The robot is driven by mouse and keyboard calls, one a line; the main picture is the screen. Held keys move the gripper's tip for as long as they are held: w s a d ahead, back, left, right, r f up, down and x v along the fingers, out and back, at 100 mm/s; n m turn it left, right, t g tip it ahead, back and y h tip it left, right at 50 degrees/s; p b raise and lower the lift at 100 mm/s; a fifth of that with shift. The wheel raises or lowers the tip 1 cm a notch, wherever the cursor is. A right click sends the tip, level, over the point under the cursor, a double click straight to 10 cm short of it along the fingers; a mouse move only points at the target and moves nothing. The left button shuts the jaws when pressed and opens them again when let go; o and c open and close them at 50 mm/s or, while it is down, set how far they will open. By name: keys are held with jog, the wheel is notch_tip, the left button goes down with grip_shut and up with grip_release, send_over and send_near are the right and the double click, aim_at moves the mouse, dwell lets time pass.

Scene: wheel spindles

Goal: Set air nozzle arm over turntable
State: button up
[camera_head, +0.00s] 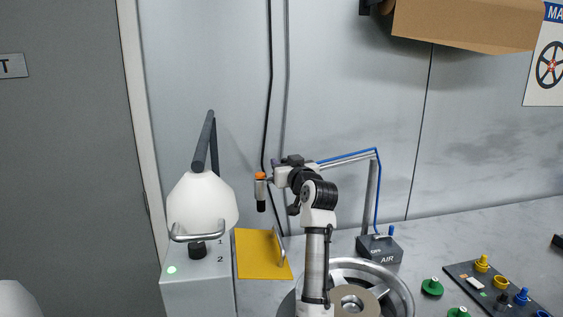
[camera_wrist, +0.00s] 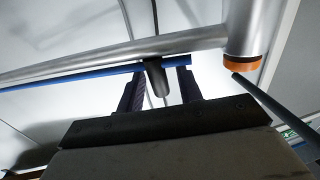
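The air nozzle arm is a silver tube (camera_wrist: 100,62) with a blue hose (camera_head: 345,156), carried on a grey post (camera_head: 371,195) by the AIR box (camera_head: 380,248). Its nozzle (camera_head: 260,188), with an orange ring, hangs at the left end; it is at the right in the wrist view (camera_wrist: 243,50). My gripper (camera_wrist: 162,80) is at the tube. Its two dark fingers stand apart, with a dark peg (camera_wrist: 155,77) under the tube between them and a gap at the right finger. A silver wheel rim (camera_head: 398,284) sits at the bottom, partly hidden by my arm; the turntable is not clearly visible.
A grey machine (camera_head: 197,285) with a white dome and black lever stands left, beside a yellow panel (camera_head: 262,255). A dark tray (camera_head: 475,290) with coloured knobs and loose green pieces (camera_head: 432,287) lie right. A cardboard box (camera_head: 465,22) is overhead.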

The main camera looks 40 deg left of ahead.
jog(key=shift+r, duration=0.1)
jog(key=shift+c, duration=0.5)
grip_shut()
jog(key=shift+d, duration=0.1)
